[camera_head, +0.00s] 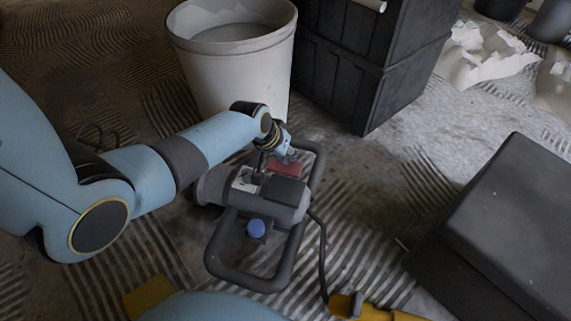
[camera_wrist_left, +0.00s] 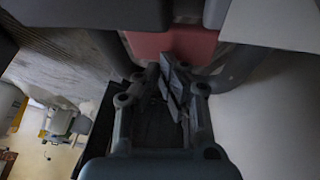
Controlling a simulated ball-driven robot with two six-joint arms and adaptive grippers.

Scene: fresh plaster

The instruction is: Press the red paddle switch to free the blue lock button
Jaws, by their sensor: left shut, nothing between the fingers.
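The red paddle switch (camera_head: 285,167) sits at the far side of a dark grey machine (camera_head: 292,193) with a looped handle. The blue lock button (camera_head: 256,228) is on the near side of the same machine, inside the handle loop. My left gripper (camera_head: 286,155) is at the red paddle, shut and empty. In the left wrist view the fingertips (camera_wrist_left: 172,75) overlap the lower edge of the red paddle (camera_wrist_left: 172,43); whether they touch it I cannot tell. The blue button is not seen in that view. My right gripper is not in view.
A white bucket (camera_head: 235,75) stands just behind the machine, and black crates (camera_head: 345,85) stand to its right. A large dark box (camera_head: 510,225) is at the right. A cable (camera_head: 322,255) runs from the machine toward a yellow tool (camera_head: 372,308). Ridged floor lies between.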

